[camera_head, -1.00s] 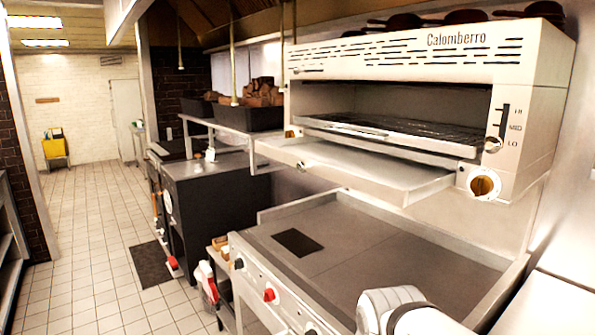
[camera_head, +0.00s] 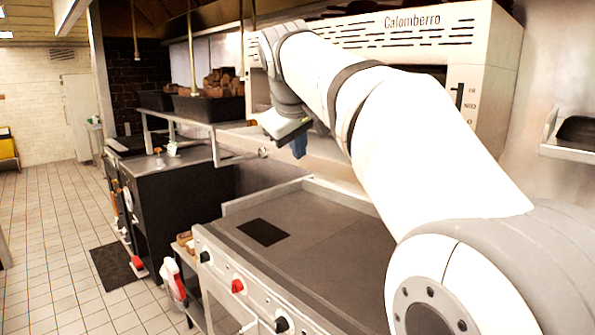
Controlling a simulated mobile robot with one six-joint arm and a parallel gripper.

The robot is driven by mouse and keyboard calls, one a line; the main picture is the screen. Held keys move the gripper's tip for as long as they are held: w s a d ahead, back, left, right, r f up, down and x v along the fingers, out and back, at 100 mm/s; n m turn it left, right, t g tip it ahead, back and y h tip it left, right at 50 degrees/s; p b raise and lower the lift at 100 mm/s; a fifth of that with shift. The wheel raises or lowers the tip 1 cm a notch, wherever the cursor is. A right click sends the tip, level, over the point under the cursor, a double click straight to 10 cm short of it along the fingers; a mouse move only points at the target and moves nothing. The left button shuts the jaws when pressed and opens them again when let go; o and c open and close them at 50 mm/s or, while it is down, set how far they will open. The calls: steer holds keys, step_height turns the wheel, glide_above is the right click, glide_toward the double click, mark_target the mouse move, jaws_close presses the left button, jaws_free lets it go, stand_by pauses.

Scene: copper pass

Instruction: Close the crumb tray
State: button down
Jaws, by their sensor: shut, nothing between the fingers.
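The crumb tray (camera_head: 240,136) is a pale flat tray under the white Calomberro grill (camera_head: 488,75). Its left front corner and a small round knob (camera_head: 263,152) show, and this corner sticks out in front of the grill. My arm hides most of the tray and the grill's opening. My gripper (camera_head: 300,147) is seen partly, pointing down at the tray's front, with a blue tip just right of the knob. It is shut and holds nothing. I cannot tell whether it touches the tray.
A flat griddle (camera_head: 335,235) with a front row of knobs lies below the tray. A black bin of brown pieces (camera_head: 210,105) stands on a shelf to the left. A metal wall shelf (camera_head: 565,150) is at the right.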

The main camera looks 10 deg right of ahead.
steer(key=w+d+f, duration=0.5)
steer(key=w+f, duration=0.2)
steer(key=w, duration=0.1)
steer(key=shift+d+f+p, duration=0.15)
steer(key=shift+d+p, duration=0.15)
steer(key=shift+d, duration=0.05)
steer(key=w+d+p, duration=0.3)
steer(key=d, duration=0.2)
steer(key=w+d+p, duration=0.2)
steer(key=d+p, duration=0.1)
steer(key=d, duration=0.2)
steer(key=w+d+p, duration=0.3)
steer(key=d, duration=0.2)
steer(key=shift+w, duration=0.3)
steer(key=shift+w+d+p, duration=0.3)
steer(key=shift+d+p, duration=0.05)
steer(key=shift+d, duration=0.1)
